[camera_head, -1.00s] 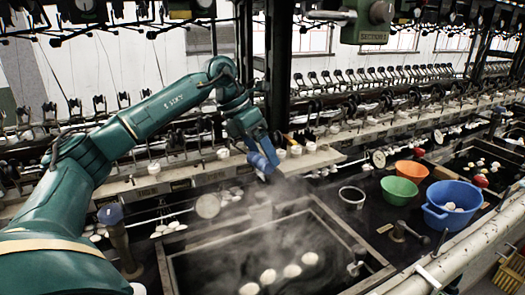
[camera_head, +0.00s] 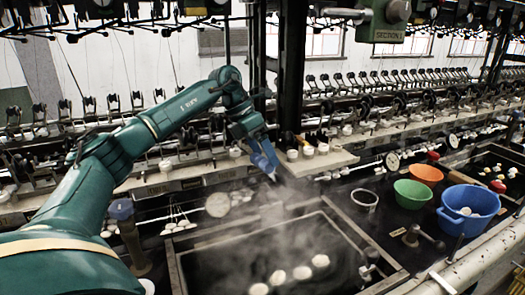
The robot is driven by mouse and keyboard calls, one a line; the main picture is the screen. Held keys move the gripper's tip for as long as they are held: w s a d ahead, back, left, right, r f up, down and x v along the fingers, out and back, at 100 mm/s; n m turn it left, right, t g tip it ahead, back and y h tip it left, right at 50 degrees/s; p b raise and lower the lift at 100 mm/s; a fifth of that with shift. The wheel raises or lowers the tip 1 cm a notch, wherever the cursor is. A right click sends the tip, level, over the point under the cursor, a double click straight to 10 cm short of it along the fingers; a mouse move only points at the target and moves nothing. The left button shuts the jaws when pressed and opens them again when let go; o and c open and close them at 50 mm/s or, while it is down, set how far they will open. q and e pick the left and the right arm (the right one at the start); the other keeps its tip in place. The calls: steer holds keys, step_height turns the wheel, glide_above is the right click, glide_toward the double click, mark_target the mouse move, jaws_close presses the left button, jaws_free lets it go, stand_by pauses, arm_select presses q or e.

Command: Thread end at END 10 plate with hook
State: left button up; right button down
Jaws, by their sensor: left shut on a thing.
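My left gripper (camera_head: 268,168) is in the middle of the view, pointing down in front of the ledge and above the back of the steaming basin. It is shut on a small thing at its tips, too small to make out. Label plates run along the front of the ledge; one at the left (camera_head: 160,189) has lettering too small to read with certainty. I cannot make out a thread end or the hook. My right gripper is not in view.
The steaming basin (camera_head: 345,232) holds several white cocoons. To its right stand a white-rimmed cup (camera_head: 364,198), a green bowl (camera_head: 411,194), an orange bowl (camera_head: 425,174) and a blue tub (camera_head: 468,211). A shelf (camera_head: 318,160) with white items juts out right of the gripper.

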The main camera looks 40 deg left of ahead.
arm_select(q)
steer(key=s+d+r+p, duration=0.1)
steer(key=s+d+r, duration=0.1)
steer(key=d, duration=0.3)
steer(key=shift+s+d+r, duration=0.15)
steer(key=shift+s+r, duration=0.25)
steer(key=shift+r, duration=0.15)
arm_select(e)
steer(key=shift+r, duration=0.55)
